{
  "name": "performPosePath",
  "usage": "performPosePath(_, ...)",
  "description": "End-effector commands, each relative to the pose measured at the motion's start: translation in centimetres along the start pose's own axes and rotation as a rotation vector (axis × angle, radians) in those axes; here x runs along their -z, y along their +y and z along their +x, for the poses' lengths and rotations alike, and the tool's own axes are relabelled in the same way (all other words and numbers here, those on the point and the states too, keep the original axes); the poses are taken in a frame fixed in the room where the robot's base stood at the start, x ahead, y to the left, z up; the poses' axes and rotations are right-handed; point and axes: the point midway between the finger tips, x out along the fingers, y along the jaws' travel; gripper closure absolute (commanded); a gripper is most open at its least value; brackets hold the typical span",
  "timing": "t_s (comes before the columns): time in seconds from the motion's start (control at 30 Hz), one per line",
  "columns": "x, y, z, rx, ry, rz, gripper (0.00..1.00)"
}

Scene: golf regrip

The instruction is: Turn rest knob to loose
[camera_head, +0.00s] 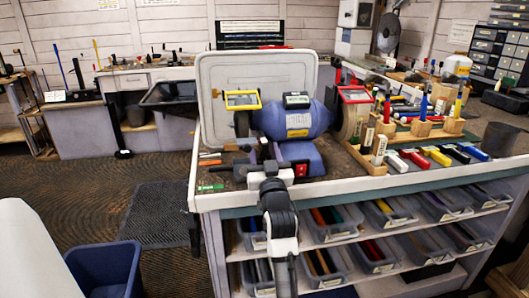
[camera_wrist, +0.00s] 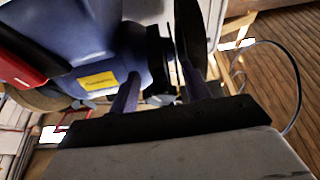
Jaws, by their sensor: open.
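A blue bench grinder (camera_head: 297,120) with a yellow label stands on the bench. Its left wheel sits behind a yellow-framed guard (camera_head: 242,100), its right wheel behind a red-framed guard (camera_head: 355,95). My gripper (camera_head: 255,150) is at the grinder's lower left front, small and partly lost against dark parts. In the wrist view my gripper (camera_wrist: 158,82) is open, its two fingers pointing toward the blue housing (camera_wrist: 85,60) and the dark wheel (camera_wrist: 190,30). Dark parts (camera_wrist: 158,50) show beyond and between the fingers. I cannot tell which is the rest knob, or whether the fingers touch anything.
A red switch (camera_head: 300,170) is on the grinder's base, right of my gripper. A wooden rack with bottles and tools (camera_head: 375,165) stands to the right. A pale panel (camera_head: 215,80) rises behind the grinder.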

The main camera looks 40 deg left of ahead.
Motion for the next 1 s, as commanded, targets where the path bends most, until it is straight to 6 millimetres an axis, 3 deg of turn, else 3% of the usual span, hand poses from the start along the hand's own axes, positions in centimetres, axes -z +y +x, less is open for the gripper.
performPosePath(0.07,-0.01,0.0,-0.02,0.0,0.0,0.0,0.56)
performPosePath(0.37,-0.02,0.0,-0.04,0.0,-0.001,0.0,0.95)
performPosePath(1.0,0.03,-0.08,-0.03,0.052,0.0,-0.125,0.96)
